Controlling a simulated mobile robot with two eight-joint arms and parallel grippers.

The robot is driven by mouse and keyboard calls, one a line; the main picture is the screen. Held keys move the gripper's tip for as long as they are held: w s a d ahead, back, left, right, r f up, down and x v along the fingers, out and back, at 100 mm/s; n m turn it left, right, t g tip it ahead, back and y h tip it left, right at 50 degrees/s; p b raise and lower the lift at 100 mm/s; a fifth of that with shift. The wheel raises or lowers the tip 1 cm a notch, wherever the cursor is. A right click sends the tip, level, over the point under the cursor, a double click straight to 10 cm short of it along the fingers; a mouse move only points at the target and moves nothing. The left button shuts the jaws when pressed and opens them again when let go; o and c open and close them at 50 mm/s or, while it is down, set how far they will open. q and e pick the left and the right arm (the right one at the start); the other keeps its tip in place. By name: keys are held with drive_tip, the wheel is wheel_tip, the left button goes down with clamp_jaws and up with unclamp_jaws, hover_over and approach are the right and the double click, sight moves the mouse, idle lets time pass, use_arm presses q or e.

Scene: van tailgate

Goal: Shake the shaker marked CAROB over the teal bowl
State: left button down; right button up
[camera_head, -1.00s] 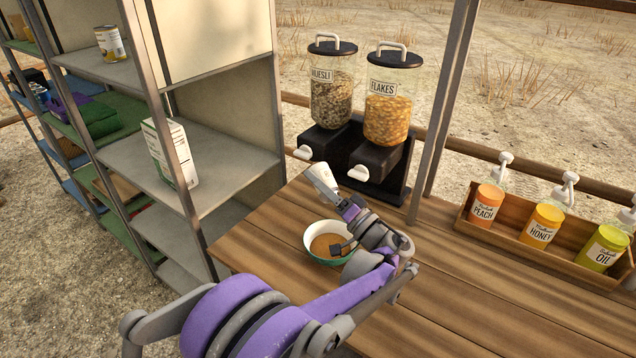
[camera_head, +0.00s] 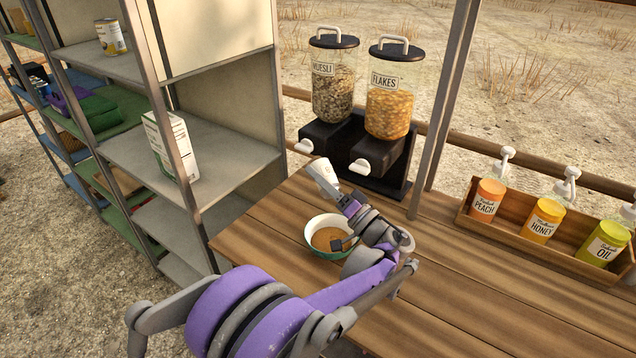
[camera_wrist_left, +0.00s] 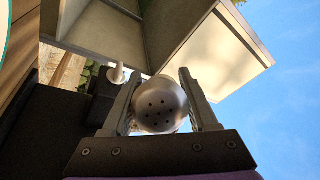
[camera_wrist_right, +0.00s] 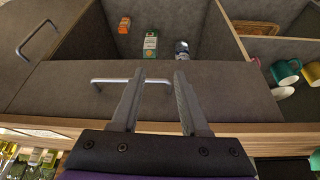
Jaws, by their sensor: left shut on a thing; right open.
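My left gripper (camera_head: 345,201) is shut on a white shaker (camera_head: 323,173) and holds it tilted above the table, just behind the teal bowl (camera_head: 313,249). In the left wrist view the shaker's metal cap with several holes (camera_wrist_left: 160,104) sits between the left gripper's fingers (camera_wrist_left: 161,105). No CAROB marking can be read on it. The bowl is white inside with a teal outside and holds brown contents; my left wrist hides part of it. My right gripper (camera_wrist_right: 155,100) is open and empty in the right wrist view, in front of a drawer with a metal handle (camera_wrist_right: 130,81).
The muesli dispenser (camera_head: 333,88) and flakes dispenser (camera_head: 389,100) stand behind the bowl. A wooden box (camera_head: 520,232) with peach, honey and oil bottles is at the right. A shelf unit (camera_head: 240,150) stands at the left. The table's front middle is partly under my left arm.

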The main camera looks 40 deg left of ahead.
use_arm(q)
drive_tip(key=shift+r, duration=0.55)
drive_tip(key=shift+f, duration=0.1)
use_arm(e)
drive_tip(key=shift+r, duration=0.4)
use_arm(q)
wheel_tip(320, 180, down, 5)
drive_tip(key=b, duration=0.3)
use_arm(e)
wheel_tip(320, 180, down, 4)
drive_tip(key=shift+r, duration=0.25)
